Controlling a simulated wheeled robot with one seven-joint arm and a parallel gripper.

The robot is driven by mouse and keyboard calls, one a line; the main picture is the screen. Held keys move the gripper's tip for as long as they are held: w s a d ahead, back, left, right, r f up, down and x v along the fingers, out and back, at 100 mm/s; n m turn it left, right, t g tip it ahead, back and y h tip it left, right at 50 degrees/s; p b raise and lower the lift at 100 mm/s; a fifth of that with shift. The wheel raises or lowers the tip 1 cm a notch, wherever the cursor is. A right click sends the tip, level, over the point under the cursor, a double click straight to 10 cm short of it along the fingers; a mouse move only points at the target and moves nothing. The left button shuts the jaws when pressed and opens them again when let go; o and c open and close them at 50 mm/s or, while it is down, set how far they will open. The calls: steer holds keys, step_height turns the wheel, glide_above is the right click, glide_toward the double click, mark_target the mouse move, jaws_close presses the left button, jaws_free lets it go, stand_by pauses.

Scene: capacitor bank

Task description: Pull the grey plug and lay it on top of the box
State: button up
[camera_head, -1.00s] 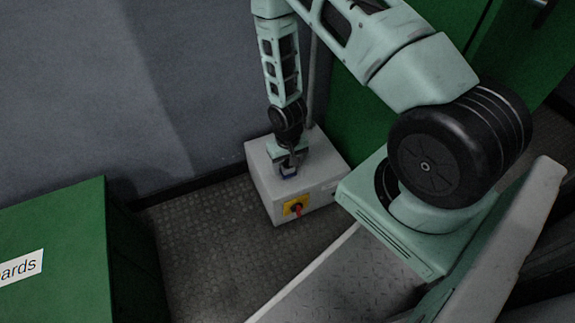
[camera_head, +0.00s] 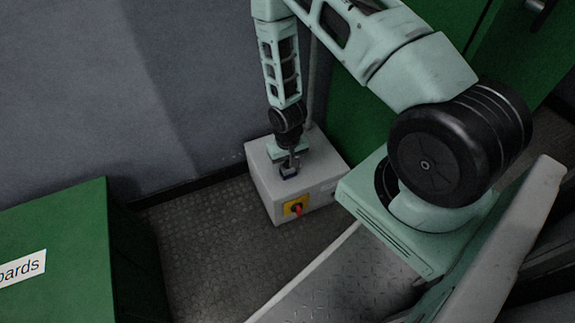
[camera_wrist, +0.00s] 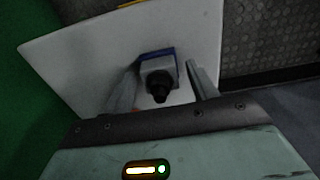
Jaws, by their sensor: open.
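The grey box (camera_head: 262,179) stands on the floor against the wall, with its pale top also in the wrist view (camera_wrist: 75,62). The grey plug (camera_wrist: 158,72) sits at a blue-edged socket (camera_wrist: 170,52) on that top, its black cable end facing the wrist camera. How deep it sits cannot be told. My gripper (camera_wrist: 160,84) is open, with one finger on each side of the plug. A gap shows on the right; on the left the finger looks close. In the head view my gripper (camera_head: 291,162) is low over the box top and partly hides the plug.
A red switch on a yellow plate (camera_head: 295,207) is on the box front. A green cabinet (camera_head: 350,125) stands behind on the right. A green box with a label (camera_head: 60,240) is at the lower left. Bare patterned floor (camera_head: 200,240) lies between.

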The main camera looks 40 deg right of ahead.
jaws_close()
steer(key=shift+r+p, duration=2.9)
steer(key=shift+r, duration=0.15)
